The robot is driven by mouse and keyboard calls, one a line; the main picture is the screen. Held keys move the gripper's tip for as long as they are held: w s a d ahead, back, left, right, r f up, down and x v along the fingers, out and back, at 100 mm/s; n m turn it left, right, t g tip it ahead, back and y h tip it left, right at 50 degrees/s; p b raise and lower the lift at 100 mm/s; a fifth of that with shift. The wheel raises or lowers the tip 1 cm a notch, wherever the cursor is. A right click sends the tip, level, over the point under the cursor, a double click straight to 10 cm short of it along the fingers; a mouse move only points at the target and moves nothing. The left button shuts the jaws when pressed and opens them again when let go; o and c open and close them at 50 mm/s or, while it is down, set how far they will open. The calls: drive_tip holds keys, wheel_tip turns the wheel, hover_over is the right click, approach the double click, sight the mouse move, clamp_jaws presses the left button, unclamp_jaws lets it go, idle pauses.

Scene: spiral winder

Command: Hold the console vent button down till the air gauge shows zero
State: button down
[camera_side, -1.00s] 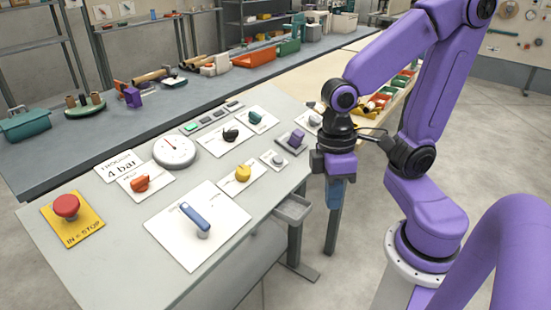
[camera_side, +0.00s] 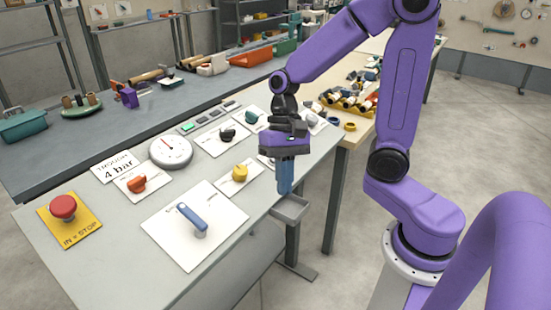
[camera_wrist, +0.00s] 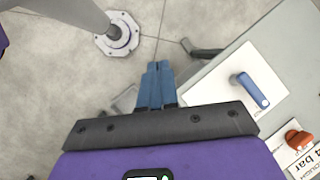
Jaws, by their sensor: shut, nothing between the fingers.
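No label in view clearly reads as vent. A small pale round control on a white plate, seen earlier at the console's right side, is now mostly hidden behind my gripper (camera_side: 285,190). My gripper's blue fingers are together and empty, pointing down near the console's right edge. In the wrist view the shut fingertips (camera_wrist: 157,66) show over floor, left of the console.
The console carries a red stop button (camera_side: 63,207), an orange knob (camera_side: 137,184), a blue lever (camera_side: 193,217), a yellow knob (camera_side: 240,173), a black knob (camera_side: 227,135) and a teal knob (camera_side: 251,117).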

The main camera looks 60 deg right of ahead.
drive_tip(key=w+d+m+t+y, duration=0.55)
drive_tip(key=w+m, duration=0.65)
drive_tip(key=m, duration=0.5)
drive_tip(key=d+m+t+h, duration=0.3)
drive_tip(key=d+m+t, duration=0.5)
drive_tip(key=d+m, duration=0.6)
drive_tip(key=shift+s+d+r+h, duration=0.25)
drive_tip(key=shift+d+h, duration=0.1)
drive_tip(key=shift+d, duration=0.25)
drive_tip(key=shift+w+f, duration=0.45)
drive_tip(key=shift+f, duration=0.95)
drive_tip(key=shift+w+f, duration=0.5)
drive_tip(key=shift+f, duration=0.9)
drive_tip(key=shift+w+f, duration=0.45)
drive_tip(key=shift+f, duration=0.95)
drive_tip(key=shift+f, duration=0.1)
drive_tip(key=shift+w+f, duration=0.15)
drive_tip(key=shift+f, duration=0.15)
